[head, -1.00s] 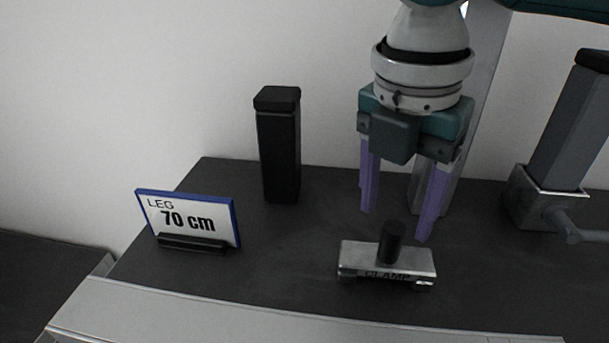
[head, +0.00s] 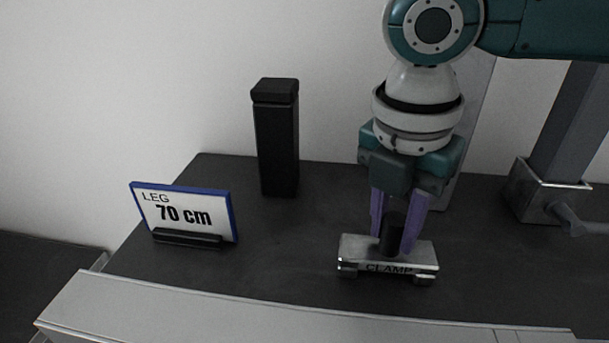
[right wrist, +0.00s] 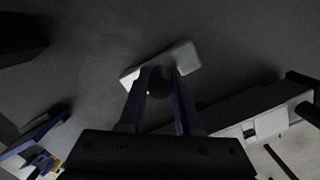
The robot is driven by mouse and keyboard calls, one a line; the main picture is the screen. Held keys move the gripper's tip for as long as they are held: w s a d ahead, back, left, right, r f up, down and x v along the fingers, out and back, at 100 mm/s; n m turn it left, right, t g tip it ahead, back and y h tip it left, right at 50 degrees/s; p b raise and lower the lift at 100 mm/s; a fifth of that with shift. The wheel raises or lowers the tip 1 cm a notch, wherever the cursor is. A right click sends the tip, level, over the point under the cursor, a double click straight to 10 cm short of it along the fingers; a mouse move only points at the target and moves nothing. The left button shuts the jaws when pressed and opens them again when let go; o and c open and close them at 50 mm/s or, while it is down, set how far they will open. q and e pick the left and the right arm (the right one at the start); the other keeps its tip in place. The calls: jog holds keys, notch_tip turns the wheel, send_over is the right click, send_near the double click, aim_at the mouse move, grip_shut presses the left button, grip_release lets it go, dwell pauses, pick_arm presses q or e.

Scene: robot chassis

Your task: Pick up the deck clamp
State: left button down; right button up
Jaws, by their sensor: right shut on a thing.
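The deck clamp (head: 388,262) is a silver block marked CLAMP with a black upright knob (head: 392,234). It sits on the dark deck in the head view. My right gripper (head: 396,240) comes down from above, its purple fingers shut on the knob from both sides. In the right wrist view, the clamp (right wrist: 184,57) shows past the fingertips, with the dark knob (right wrist: 160,82) between the fingers (right wrist: 160,88). The clamp appears to rest on the deck. My left gripper is out of view.
A sign reading LEG 70 cm (head: 186,215) stands at the left. A black post (head: 277,140) stands behind it. A grey post in a metal bracket (head: 545,190) with a handle is at the right. A pale rail (head: 250,315) runs along the front edge.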

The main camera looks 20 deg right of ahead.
grip_shut()
dwell(0.8)
